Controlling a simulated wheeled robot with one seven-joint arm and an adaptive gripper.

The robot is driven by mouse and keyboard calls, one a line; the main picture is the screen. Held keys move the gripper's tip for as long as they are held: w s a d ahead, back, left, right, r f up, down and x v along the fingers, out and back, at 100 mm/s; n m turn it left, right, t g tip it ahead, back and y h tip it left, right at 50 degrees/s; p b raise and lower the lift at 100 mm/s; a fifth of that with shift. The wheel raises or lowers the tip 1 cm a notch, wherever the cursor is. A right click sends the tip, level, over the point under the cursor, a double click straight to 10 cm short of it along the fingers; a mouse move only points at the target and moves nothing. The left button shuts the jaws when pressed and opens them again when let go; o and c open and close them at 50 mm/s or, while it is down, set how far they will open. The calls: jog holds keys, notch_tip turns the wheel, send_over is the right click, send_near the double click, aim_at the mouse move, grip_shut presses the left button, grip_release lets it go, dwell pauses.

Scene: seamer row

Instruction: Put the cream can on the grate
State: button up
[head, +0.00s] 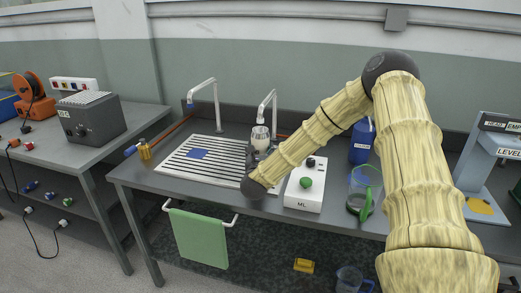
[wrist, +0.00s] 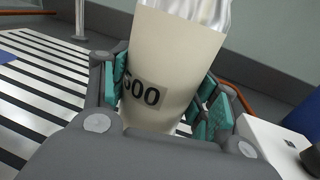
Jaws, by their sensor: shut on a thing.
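The cream can (wrist: 172,62) has a dark "500" label and a shiny, crinkled top. My gripper (wrist: 160,100) is shut on it, with teal finger pads on both sides. The can tilts a little in the wrist view, and its lower end is hidden by my gripper. In the head view the can (head: 260,138) shows near the right end of the grate, partly behind my gripper (head: 257,155). The grate (head: 180,169) is a white, dark-slotted panel in the bench; it also fills the left of the wrist view (wrist: 38,108). I cannot tell the gap under the can.
A blue cloth (head: 198,153) lies on the grate. Two taps (head: 215,100) rise behind it. The left half of the grate is mostly clear.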

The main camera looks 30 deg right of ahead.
jog(key=shift+f, duration=0.1)
jog(key=o, duration=1.1)
jog(key=shift+r, duration=0.2)
jog(key=b+v, duration=0.1)
jog(key=v, duration=1.1)
jog(key=shift+f+b, duration=0.1)
jog(key=shift+b, duration=0.2)
